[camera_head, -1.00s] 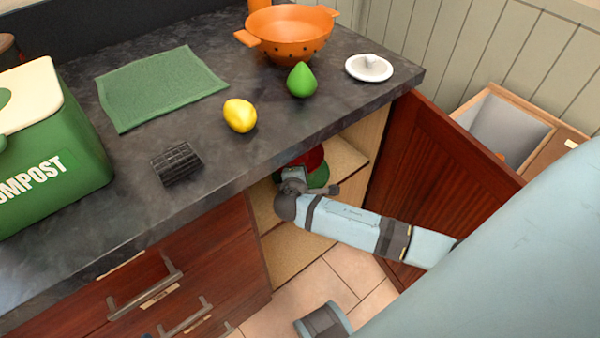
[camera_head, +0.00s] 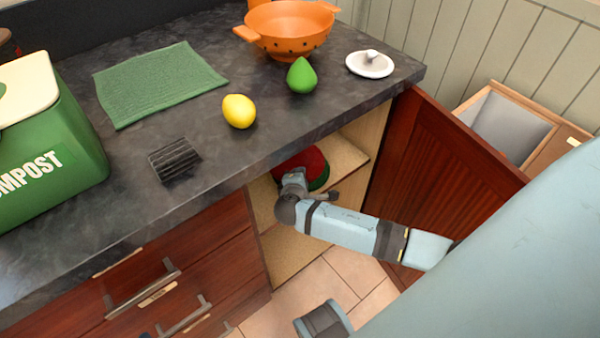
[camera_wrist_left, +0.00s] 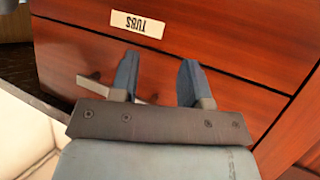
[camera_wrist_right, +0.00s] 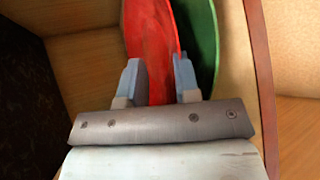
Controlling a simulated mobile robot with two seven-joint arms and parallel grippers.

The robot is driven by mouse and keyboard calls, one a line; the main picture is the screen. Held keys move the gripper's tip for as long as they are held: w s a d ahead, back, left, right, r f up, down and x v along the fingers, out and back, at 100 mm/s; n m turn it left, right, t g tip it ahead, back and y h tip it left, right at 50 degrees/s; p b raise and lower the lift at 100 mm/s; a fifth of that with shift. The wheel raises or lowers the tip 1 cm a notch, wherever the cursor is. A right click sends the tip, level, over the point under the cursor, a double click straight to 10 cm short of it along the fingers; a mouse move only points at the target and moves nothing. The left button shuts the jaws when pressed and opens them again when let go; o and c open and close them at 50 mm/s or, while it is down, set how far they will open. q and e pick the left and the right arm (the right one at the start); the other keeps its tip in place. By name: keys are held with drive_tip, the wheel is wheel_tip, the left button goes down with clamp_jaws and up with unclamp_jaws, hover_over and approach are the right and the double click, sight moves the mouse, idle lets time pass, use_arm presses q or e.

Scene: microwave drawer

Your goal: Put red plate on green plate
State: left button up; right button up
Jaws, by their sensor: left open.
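The red plate (camera_head: 312,162) is inside the open cabinet under the counter, tilted against or close to the green plate (camera_head: 322,181). Only a green rim shows beyond it in the head view. In the right wrist view the red plate (camera_wrist_right: 150,40) stands steeply between and beyond the fingers of my right gripper (camera_wrist_right: 158,80), with the green plate (camera_wrist_right: 203,40) on its right. I cannot tell whether the fingers clamp the red plate. My left gripper (camera_wrist_left: 158,80) is open and empty in front of a drawer front labelled TUBS.
The cabinet door (camera_head: 440,175) stands open at the right of my right arm, and the counter edge is above it.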

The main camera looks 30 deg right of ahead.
drive_tip(key=shift+r, duration=0.1)
drive_tip(key=shift+r, duration=0.25)
drive_tip(key=p+v, duration=0.2)
drive_tip(key=v, duration=1)
drive_tip(key=shift+p, duration=0.35)
